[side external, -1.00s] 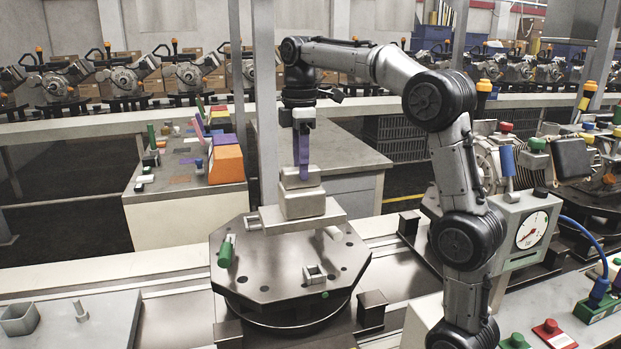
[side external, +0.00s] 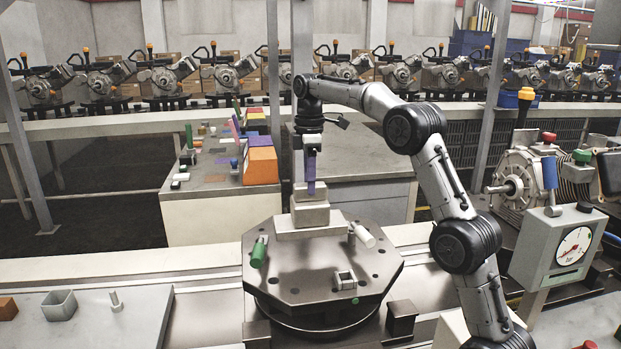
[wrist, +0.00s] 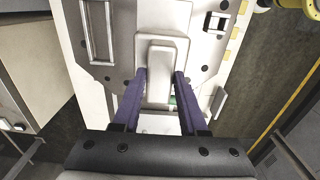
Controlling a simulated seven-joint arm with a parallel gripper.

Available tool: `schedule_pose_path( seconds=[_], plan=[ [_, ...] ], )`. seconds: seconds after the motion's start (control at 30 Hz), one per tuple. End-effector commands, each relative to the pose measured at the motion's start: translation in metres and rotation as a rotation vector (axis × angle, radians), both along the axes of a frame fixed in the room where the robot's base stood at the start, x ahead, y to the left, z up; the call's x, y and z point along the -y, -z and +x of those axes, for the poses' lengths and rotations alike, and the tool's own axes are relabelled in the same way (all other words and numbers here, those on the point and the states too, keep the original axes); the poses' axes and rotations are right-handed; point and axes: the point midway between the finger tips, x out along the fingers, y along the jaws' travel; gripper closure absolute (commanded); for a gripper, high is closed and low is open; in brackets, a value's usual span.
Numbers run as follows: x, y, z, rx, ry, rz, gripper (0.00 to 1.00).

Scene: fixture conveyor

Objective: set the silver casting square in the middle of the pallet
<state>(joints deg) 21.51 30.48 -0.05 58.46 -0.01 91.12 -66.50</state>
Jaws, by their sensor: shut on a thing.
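The silver casting (side external: 310,214) is a stepped, pale grey block, upright at the far side of the dark octagonal pallet (side external: 300,284). My gripper (side external: 310,187) has purple fingers and is shut on the casting's narrow upper part from above. In the wrist view the fingers (wrist: 160,88) stand on either side of the casting (wrist: 162,62), over the pallet (wrist: 118,72). Whether the casting's underside touches the pallet cannot be told; its lower edges are partly hidden.
A gauge box (side external: 560,246) stands at right. The pallet's front left is clear.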

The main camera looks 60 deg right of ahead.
Motion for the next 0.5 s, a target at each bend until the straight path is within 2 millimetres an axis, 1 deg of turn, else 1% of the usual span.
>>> schedule_pose_path(
  seconds=[0.03, 0.17, 0.37, 0.5],
  plan=[
    [0.000, -0.004, 0.000, 0.009, 0.000, -0.004, 1.00],
    [0.000, -0.004, 0.000, 0.010, 0.000, -0.004, 1.00],
    [0.000, 0.007, 0.000, 0.008, 0.000, -0.004, 1.00],
    [0.000, 0.020, 0.000, 0.007, 0.000, -0.003, 1.00]
  ],
)
